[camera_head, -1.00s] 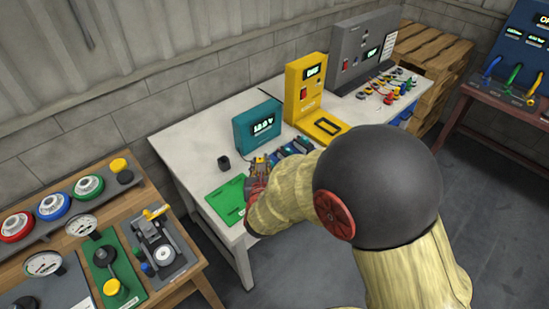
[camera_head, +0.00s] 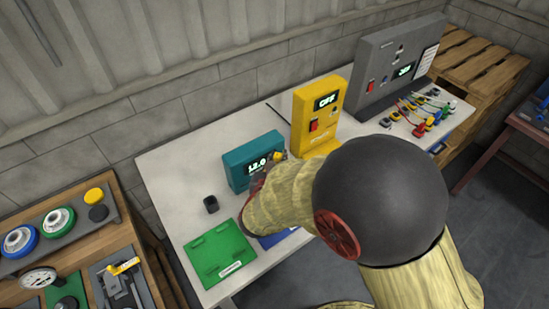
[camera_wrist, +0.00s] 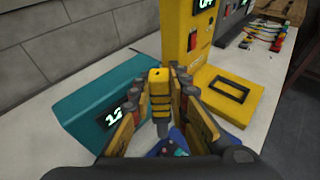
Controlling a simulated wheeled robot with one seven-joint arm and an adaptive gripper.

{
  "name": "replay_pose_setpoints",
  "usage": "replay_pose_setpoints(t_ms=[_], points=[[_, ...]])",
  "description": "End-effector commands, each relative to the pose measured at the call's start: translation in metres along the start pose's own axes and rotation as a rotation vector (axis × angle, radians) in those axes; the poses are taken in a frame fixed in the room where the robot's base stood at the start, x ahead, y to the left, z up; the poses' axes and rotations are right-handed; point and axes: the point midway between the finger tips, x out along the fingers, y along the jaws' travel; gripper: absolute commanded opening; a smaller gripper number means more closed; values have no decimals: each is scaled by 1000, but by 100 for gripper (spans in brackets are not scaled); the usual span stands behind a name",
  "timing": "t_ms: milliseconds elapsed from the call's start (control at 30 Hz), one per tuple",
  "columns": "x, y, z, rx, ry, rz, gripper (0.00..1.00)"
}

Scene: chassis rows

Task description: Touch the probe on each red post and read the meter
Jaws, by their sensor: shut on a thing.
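My gripper (camera_wrist: 165,105) is shut on a yellow probe (camera_wrist: 158,88), which stands about upright between the fingers in the wrist view. The probe's lower end is dark. In the head view my gripper (camera_head: 265,178) is in front of the teal meter (camera_head: 238,178), mostly behind my arm. The meter's lit display (camera_wrist: 115,118) begins with 12; the head view seems to show 12.0. Below the probe is a blue tray (camera_wrist: 207,137) with small parts on it, largely hidden by my gripper. Its edge also shows in the head view (camera_head: 280,238). I cannot make out the red posts.
A yellow unit (camera_head: 318,112) reading OFF stands right of the meter. A green tray (camera_head: 218,252) and a small black holder (camera_head: 210,204) lie to the left. A grey unit (camera_head: 385,65) and several coloured plugs stand farther right.

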Motion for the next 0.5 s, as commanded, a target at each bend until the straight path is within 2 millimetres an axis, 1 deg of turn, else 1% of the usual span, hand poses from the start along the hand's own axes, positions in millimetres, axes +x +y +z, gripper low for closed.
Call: replay_pose_setpoints(t_ms=[167, 500], points=[[3, -1, -9, -9, -2, -3, 0], [14, -1, -43, -9, -3, -3, 0]])
